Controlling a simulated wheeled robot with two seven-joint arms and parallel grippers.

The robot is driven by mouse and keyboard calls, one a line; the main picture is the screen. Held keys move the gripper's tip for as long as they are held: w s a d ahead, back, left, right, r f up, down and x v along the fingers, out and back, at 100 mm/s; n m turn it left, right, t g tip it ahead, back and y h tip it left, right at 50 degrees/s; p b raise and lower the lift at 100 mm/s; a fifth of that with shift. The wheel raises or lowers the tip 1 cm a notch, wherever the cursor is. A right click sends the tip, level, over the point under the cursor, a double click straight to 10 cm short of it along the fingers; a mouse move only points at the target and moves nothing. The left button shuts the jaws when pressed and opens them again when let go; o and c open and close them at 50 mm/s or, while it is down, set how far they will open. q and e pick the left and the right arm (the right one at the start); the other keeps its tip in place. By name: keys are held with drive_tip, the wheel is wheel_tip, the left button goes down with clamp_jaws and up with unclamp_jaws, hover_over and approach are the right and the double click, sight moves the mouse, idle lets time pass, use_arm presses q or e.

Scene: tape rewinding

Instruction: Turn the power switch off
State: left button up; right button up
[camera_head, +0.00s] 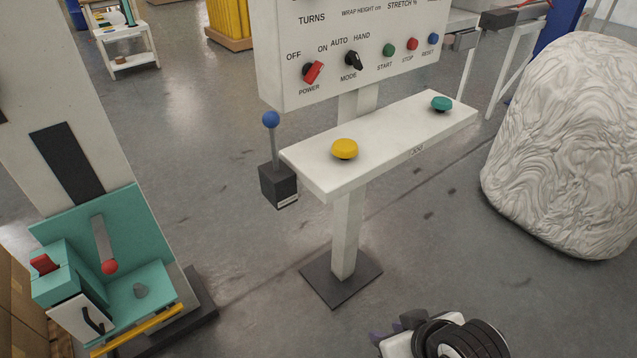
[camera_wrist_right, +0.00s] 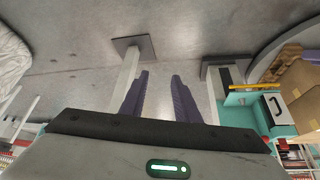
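The power switch (camera_head: 314,72) is a red-handled rotary knob at the left of the white control panel (camera_head: 270,60) in the head view, marked OFF to its left and ON to its right. Its handle is tilted, with its upper end leaning right, toward ON. My right gripper (camera_head: 388,331) is at the bottom of the head view, low and well away from the panel, partly cut off by the frame. In the right wrist view its two purple fingers (camera_wrist_right: 159,92) stand apart with nothing between them. My left gripper is not in view.
A white shelf (camera_head: 400,135) with a yellow button (camera_head: 344,149) and a green button (camera_head: 441,104) juts out below the panel. A blue-knobbed lever (camera_head: 271,119) stands at its left. A wrapped load (camera_head: 570,150) is at right, a teal machine (camera_head: 125,240) at left.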

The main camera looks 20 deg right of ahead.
drive_tip(key=w+r+m+t, duration=0.2)
drive_tip(key=w+r, duration=0.3)
drive_tip(key=w, duration=0.3)
drive_tip(key=w+r+m+t, duration=0.2)
drive_tip(key=w+r+t, duration=0.2)
drive_tip(key=w, duration=0.4)
drive_tip(key=w+r+m+t, duration=0.2)
drive_tip(key=w+r+t, duration=0.2)
drive_tip(key=w+r, duration=0.2)
drive_tip(key=shift+w+r, duration=0.1)
drive_tip(key=shift+w, duration=1.2)
drive_tip(key=m+t+y, duration=0.1)
drive_tip(key=m+t, duration=0.2)
drive_tip(key=t, duration=0.2)
approach(316, 77)
drive_tip(key=x, duration=0.7)
drive_tip(key=shift+r+p, duration=0.1)
drive_tip(key=shift+p, duration=0.25)
drive_tip(key=shift+w+a+r, duration=0.1)
drive_tip(key=shift+w+r, duration=0.1)
drive_tip(key=shift+w, duration=0.5)
drive_tip(key=shift+c, duration=0.2)
clamp_jaws()
